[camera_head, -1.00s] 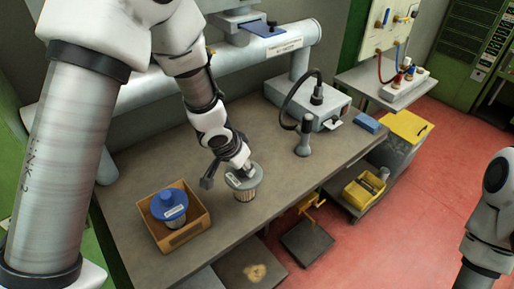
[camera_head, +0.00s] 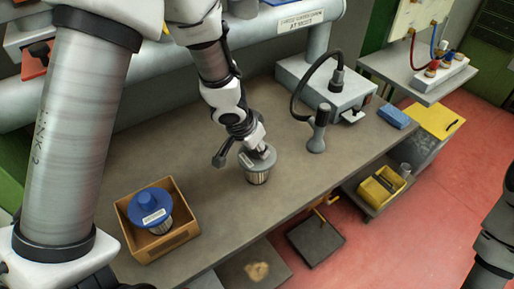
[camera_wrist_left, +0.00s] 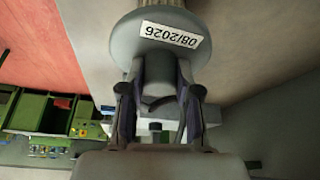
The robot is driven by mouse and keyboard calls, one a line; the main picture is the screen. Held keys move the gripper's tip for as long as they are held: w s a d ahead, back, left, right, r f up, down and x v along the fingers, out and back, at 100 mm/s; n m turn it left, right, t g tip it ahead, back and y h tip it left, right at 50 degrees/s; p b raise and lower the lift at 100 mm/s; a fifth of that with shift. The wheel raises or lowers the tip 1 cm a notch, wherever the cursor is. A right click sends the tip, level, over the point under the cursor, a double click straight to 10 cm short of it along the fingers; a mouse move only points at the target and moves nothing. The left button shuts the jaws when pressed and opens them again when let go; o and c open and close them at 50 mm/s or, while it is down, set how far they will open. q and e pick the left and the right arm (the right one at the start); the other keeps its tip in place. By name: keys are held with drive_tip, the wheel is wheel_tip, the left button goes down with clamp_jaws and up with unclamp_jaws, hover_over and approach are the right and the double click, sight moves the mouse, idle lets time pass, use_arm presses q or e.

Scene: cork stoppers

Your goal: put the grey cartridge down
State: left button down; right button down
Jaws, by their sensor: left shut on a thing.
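The grey cartridge (camera_head: 258,170) has a grey cap and a ribbed lower body. It is upright at the middle of the brown table (camera_head: 215,218), and I cannot tell whether its base touches the top. My left gripper (camera_head: 260,151) comes down from above and is shut on the cap. In the left wrist view the cartridge (camera_wrist_left: 160,38) shows a label reading 08/2026, with the two fingers of my left gripper (camera_wrist_left: 160,88) on its cap. My right gripper is out of view; only part of my right arm shows at the right edge.
A cardboard box (camera_head: 183,238) holding a blue-capped cartridge (camera_head: 151,207) stands to the left. A grey device (camera_head: 325,84) with a hose and a handpiece (camera_head: 318,130) stands to the right. A blue block (camera_head: 393,116) lies at the far right corner. The table between is clear.

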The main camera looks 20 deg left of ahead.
use_arm(q)
drive_tip(key=shift+f, duration=0.2)
drive_tip(key=c, duration=0.8)
unclamp_jaws()
drive_tip(key=shift+w, duration=0.1)
drive_tip(key=p+v, duration=0.7)
drive_tip(key=v, duration=0.5)
drive_tip(key=shift+r, duration=0.2)
